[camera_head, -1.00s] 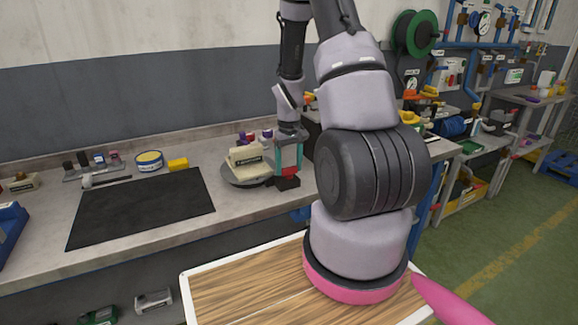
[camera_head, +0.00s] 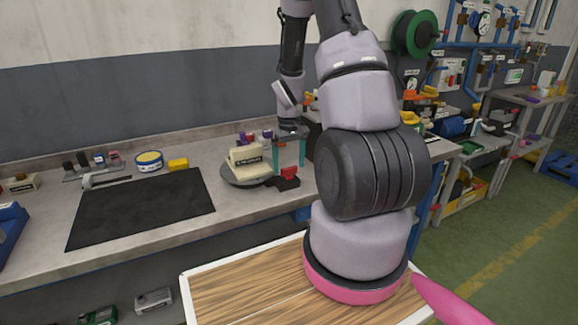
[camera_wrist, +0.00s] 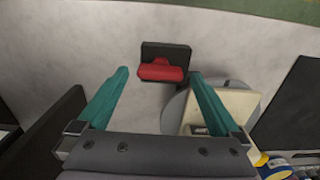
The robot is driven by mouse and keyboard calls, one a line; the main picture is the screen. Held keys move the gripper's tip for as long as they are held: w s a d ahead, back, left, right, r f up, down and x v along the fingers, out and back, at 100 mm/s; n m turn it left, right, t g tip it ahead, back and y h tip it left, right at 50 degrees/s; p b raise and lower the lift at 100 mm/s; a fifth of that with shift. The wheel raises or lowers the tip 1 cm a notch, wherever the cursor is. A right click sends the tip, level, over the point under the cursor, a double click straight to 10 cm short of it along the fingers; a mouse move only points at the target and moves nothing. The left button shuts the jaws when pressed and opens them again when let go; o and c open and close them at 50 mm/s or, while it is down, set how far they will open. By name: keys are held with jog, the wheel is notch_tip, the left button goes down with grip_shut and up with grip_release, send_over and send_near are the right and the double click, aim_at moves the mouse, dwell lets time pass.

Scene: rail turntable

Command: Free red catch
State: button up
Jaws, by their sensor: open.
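The red catch (camera_head: 289,171) sits on a black block (camera_head: 287,183) at the right front of the round turntable (camera_head: 229,178). In the wrist view the red catch (camera_wrist: 161,72) lies on its black block (camera_wrist: 166,49), just beyond my fingertips. My gripper (camera_head: 289,155) is open, with its teal fingers spread above and behind the catch in the head view. In the wrist view my gripper (camera_wrist: 158,76) has nothing between its fingers. A cream labelled box (camera_head: 246,158) stands on the turntable; the right finger overlaps it in the wrist view.
A black mat (camera_head: 142,208) lies left of the turntable on the grey bench.

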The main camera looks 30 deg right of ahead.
notch_tip(320, 180, up, 10)
jog(key=shift+f, duration=0.15)
dwell(0.5)
jog(key=s+a+r+m+t, duration=0.1)
jog(key=s+a+r+t, duration=0.15)
jog(key=r, duration=0.55)
jog(key=s+a+r+m+t, duration=0.1)
jog(key=s+a+r, duration=0.3)
jog(key=r, duration=0.5)
jog(key=s+a+r+m+t+y, duration=0.2)
jog(key=s+a+r, duration=0.4)
jog(key=s+r, duration=0.3)
jog(key=s+t, duration=0.1)
jog(key=s, duration=0.1)
jog(key=shift+s+a+t, duration=0.15)
jog(key=shift+s+t, duration=0.2)
jog(key=shift+s, duration=0.05)
